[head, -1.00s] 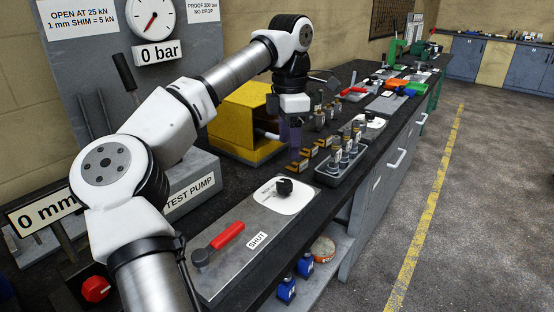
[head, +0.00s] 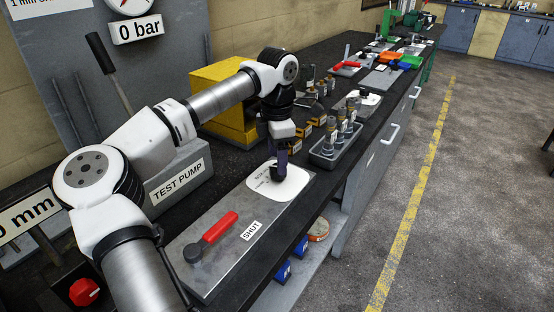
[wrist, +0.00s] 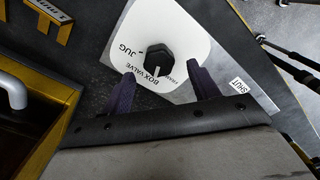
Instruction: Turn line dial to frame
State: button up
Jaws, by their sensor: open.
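The line dial is a black knob (wrist: 159,58) on a white label plate (wrist: 190,40) in the wrist view. The lettering near it reads "JUG" and "BOX VALVE"; another word by the knob is too small to read surely. A pale pointer mark on the knob points toward my gripper side, at the printed words. My gripper (wrist: 161,76) is open, with one dark finger on each side of the knob's near edge; contact cannot be told. In the head view my gripper (head: 279,170) points down over the white plate (head: 296,187), largely hiding the knob.
A red-handled lever (head: 218,228) beside a "SHUT" tag lies on the same metal panel (head: 215,262). A grey tray (head: 325,160) of cylindrical fittings and a yellow box (head: 222,78) stand beyond. The test pump (head: 178,180) is left, below a gauge reading 0 bar.

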jog(key=shift+f, duration=1.2)
jog(key=c, duration=1)
jog(key=shift+o, duration=0.2)
jog(key=n+b, duration=0.2)
jog(key=n, duration=0.2)
jog(key=shift+f, duration=0.1)
jog(key=shift+n+b, duration=0.45)
jog(key=shift+n, duration=1.45)
